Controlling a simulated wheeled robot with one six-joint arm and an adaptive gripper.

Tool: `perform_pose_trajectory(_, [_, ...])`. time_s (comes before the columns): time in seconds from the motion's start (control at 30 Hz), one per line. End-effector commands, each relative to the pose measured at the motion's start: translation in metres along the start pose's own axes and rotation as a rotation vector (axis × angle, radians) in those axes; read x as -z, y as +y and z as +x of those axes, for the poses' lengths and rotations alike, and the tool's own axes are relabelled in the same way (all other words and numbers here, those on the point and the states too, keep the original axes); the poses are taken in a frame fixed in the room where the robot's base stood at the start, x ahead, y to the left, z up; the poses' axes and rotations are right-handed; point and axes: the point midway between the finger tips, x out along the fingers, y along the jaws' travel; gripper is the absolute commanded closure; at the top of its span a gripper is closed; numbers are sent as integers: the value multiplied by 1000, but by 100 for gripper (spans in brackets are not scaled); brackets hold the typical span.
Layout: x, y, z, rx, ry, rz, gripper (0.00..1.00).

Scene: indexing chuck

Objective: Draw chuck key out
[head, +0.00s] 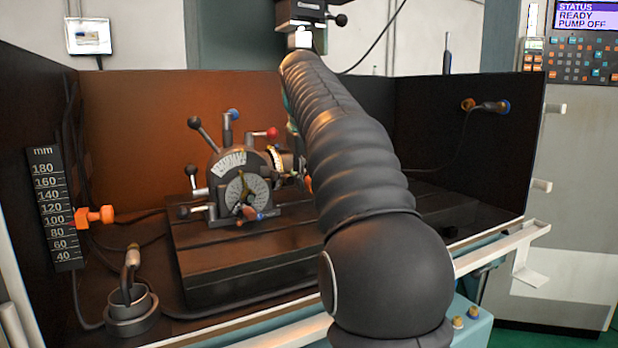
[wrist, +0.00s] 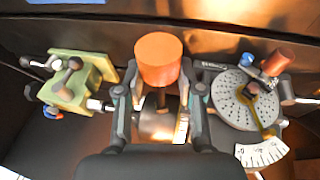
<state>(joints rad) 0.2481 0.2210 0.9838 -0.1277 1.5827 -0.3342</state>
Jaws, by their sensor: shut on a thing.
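In the wrist view my gripper (wrist: 158,82) has its two fingers on either side of an orange cylinder, which looks like the grip of the chuck key (wrist: 158,58). The fingers are shut on it. Below it, between the fingers, is a metallic cylinder that looks like the chuck (wrist: 157,123), partly hidden by the fingers and gripper body. Whether the key's lower end sits in the chuck cannot be told. The indexing head (head: 238,180) stands on the slotted table in the head view. My arm hides the gripper and most of the chuck there.
A yellow-green tailstock-like block (wrist: 80,80) with levers is left of the gripper; the round index plate (wrist: 243,98) with its crank is close on the right. Levers with ball knobs stick up from the head. Dark tray walls (head: 460,140) enclose the table (head: 205,262).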

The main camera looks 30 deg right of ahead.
Motion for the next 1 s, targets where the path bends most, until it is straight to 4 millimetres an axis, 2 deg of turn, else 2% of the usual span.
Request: perform_pose_trajectory(1.0, [-25, 0, -6, 1, -3, -1, 100])
